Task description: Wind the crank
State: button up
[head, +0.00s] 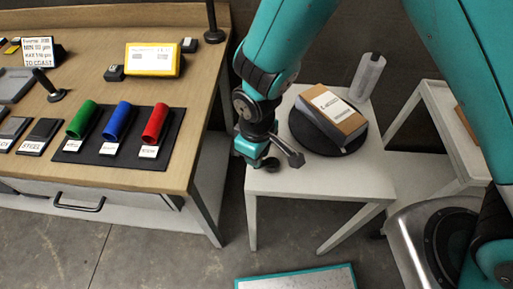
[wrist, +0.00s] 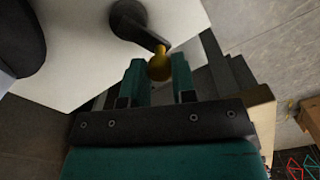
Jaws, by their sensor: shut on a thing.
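The crank (head: 291,152) is a dark lever at the front left of a small white table, in front of a black round turntable (head: 358,138). In the wrist view the crank's dark arm (wrist: 146,37) runs from a round hub to a brass-yellow knob (wrist: 160,66). My gripper (wrist: 160,82) is shut on that knob, with one teal finger on each side of it. In the head view my gripper (head: 257,158) is at the table's front left corner and hides the knob. A brown box (head: 332,112) with a white label lies on the turntable.
A grey cylinder (head: 367,76) stands behind the turntable. A wooden bench (head: 196,95) on the left holds green, blue and red rolls and a yellow box (head: 153,60). A white frame stand (head: 440,120) is at right. The floor between bench and white table is clear.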

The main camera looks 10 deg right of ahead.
jog(key=shift+s+d+n, duration=0.1)
jog(key=shift+s+n, duration=0.3)
jog(key=shift+n, duration=0.65)
jog(key=shift+s+d+n, duration=0.1)
jog(key=shift+s+n, duration=0.25)
jog(key=shift+n, duration=0.7)
jog(key=o, duration=0.9)
jog(key=shift+r, duration=0.1)
notch_tip(320, 180, up, 17)
jog(key=shift+r, duration=0.15)
jog(key=shift+d, duration=0.1)
